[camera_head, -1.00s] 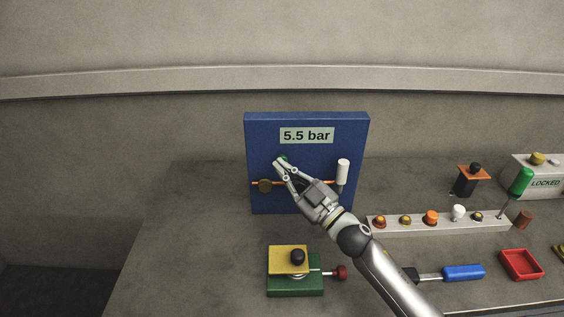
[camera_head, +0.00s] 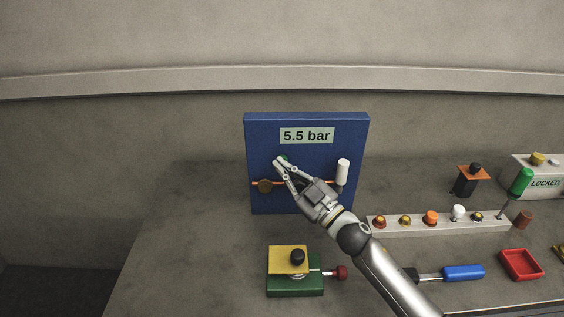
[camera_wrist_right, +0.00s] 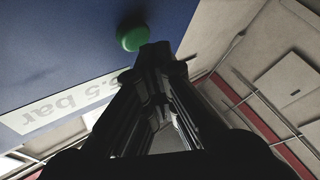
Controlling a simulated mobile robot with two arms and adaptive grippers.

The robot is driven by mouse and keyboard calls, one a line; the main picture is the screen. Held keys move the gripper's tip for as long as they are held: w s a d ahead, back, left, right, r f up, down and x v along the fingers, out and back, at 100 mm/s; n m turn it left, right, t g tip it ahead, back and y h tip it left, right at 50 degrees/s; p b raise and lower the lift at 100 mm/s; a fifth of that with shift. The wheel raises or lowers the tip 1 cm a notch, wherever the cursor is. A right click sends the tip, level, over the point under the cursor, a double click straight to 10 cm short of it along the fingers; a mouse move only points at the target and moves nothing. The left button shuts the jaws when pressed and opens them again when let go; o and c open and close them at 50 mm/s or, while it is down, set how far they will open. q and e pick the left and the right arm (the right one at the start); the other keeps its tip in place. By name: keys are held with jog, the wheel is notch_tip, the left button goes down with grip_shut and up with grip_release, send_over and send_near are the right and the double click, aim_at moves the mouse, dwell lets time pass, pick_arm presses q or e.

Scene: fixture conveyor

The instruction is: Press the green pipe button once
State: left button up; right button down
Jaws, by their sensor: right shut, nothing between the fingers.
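The green button (camera_head: 284,158) is on the front of an upright blue panel (camera_head: 310,152). In the head view it is mostly covered by my right gripper (camera_head: 278,161), whose shut, empty fingertips lie right at it. In the right wrist view the green button (camera_wrist_right: 131,39) stands out from the blue face, just beyond the tips of my right gripper (camera_wrist_right: 155,48). I cannot tell whether the tips touch it. A display on the panel (camera_head: 306,136) reads 5.5 bar. My left gripper is out of view.
A green and yellow fixture (camera_head: 294,287) stands in front. A rail with several coloured knobs (camera_head: 440,224) lies to the right. The table's left side is clear.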

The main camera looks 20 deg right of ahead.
jog(key=shift+w+d, duration=0.15)
jog(key=shift+w, duration=0.45)
dwell(0.7)
jog(key=shift+s, duration=0.1)
jog(key=shift+s+a+p, duration=0.2)
jog(key=shift+s+p, duration=0.1)
jog(key=shift+s, duration=0.45)
jog(key=shift+s+a+p, duration=0.25)
jog(key=shift+s, duration=0.55)
jog(key=shift+s+a+p, duration=0.2)
jog(key=shift+s+p, duration=0.1)
jog(key=shift+s, duration=0.5)
jog(key=shift+s+a+p, duration=0.25)
jog(key=shift+s, duration=0.55)
